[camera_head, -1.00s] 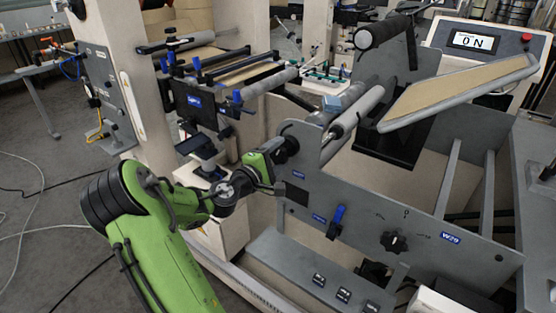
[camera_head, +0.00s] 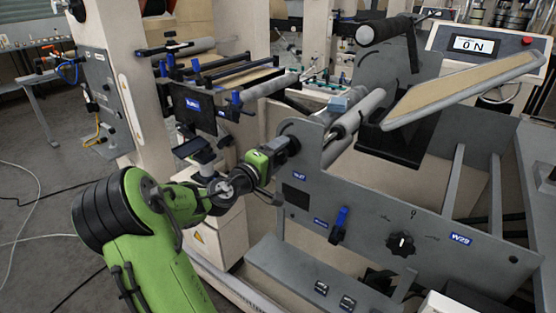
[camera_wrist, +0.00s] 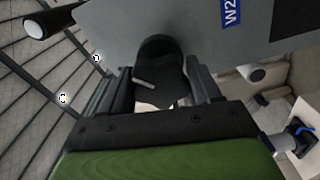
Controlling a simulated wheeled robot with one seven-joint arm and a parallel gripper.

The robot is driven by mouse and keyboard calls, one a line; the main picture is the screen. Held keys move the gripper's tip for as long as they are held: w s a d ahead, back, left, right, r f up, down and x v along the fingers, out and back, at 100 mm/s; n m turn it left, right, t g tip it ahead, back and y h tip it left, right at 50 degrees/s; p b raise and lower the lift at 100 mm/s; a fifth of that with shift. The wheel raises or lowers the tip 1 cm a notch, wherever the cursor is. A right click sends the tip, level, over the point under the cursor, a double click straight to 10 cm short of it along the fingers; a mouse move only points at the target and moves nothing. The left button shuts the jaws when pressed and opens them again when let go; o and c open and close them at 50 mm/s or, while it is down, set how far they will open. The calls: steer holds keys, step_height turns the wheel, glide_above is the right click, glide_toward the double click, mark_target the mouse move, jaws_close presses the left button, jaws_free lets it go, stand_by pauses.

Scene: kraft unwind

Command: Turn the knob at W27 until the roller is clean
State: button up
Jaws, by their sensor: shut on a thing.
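The W27 label (camera_head: 299,177) is on the grey side plate (camera_head: 330,195), just below and right of my gripper. In the wrist view, a black knob (camera_wrist: 160,80) sits between the two fingers of my gripper (camera_wrist: 155,92), which are shut on it. In the head view, my gripper (camera_head: 284,147) is up against the plate and mostly hides the knob. A pale grey roller (camera_head: 359,112) runs back from the plate's upper edge. Its surface is too small to judge for cleanness.
A second black knob (camera_head: 402,243) is beside the W29 label (camera_head: 461,239). A blue-handled lever (camera_head: 340,222) is on the same plate. A tan panel (camera_head: 460,90) slants above it. Dark floor lies open at left.

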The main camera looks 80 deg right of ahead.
steer(key=shift+f+m+b, duration=0.1)
steer(key=shift+m+b, duration=0.2)
steer(key=shift+m, duration=0.1)
steer(key=shift+f+m+b, duration=0.1)
steer(key=shift+m+b, duration=0.9)
steer(key=shift+b, duration=0.05)
steer(key=m, duration=0.2)
steer(key=shift+m, duration=0.4)
steer(key=o, duration=1)
steer(key=shift+o, duration=0.2)
steer(key=v, duration=0.7)
steer(key=shift+r, duration=0.2)
